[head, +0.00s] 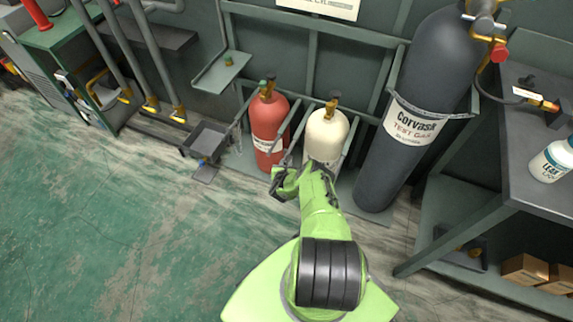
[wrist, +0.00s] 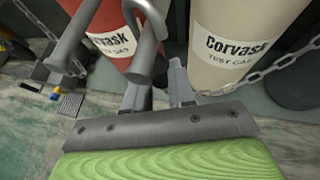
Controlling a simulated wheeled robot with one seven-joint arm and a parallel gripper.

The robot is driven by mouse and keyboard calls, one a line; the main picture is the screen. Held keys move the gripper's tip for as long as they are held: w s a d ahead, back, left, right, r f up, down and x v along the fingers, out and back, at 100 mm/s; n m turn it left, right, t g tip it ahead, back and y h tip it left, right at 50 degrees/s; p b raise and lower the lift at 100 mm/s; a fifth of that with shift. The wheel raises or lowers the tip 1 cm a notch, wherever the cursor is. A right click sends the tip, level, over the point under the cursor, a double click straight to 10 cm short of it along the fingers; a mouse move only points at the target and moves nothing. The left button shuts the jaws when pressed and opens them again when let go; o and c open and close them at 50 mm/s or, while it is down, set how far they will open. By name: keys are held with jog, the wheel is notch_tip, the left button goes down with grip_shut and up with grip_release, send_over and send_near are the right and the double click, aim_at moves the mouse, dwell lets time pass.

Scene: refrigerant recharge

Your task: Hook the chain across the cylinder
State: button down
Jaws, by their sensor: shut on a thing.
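The cream cylinder (head: 327,135) stands upright in the rack, and its label shows in the wrist view (wrist: 235,45). The red cylinder (head: 268,122) stands to its left and also shows in the wrist view (wrist: 112,45). My gripper (head: 284,182) is low in front of these two cylinders. In the wrist view its fingers (wrist: 158,88) point at the gap between them. A chain (wrist: 265,77) runs from beside the right finger across the cream cylinder's lower front to the right. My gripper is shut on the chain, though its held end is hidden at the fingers.
Grey rack bars (wrist: 82,35) stand close to my fingers, one ending in a loop. Another chain (wrist: 60,58) hangs at left. A tall grey cylinder (head: 410,105) stands at right, beside a bench (head: 535,185). The green floor (head: 110,215) at left is clear.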

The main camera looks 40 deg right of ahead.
jog(key=shift+r, duration=0.45)
jog(key=s+a, duration=0.3)
jog(key=a, duration=0.3)
jog(key=shift+s+a, duration=0.2)
jog(key=shift+a, duration=0.05)
dwell(0.4)
jog(key=shift+w+d+b, duration=0.15)
jog(key=shift+w+b, duration=0.05)
jog(key=shift+b, duration=0.1)
dwell(0.3)
jog(key=n+t+y, duration=0.2)
jog(key=d+n+t+y, duration=0.1)
jog(key=n+t+y, duration=0.1)
jog(key=n, duration=0.1)
jog(key=shift+s+d+n+y, duration=0.1)
jog(key=shift+d+n+y, duration=0.05)
jog(key=shift+n+y, duration=0.2)
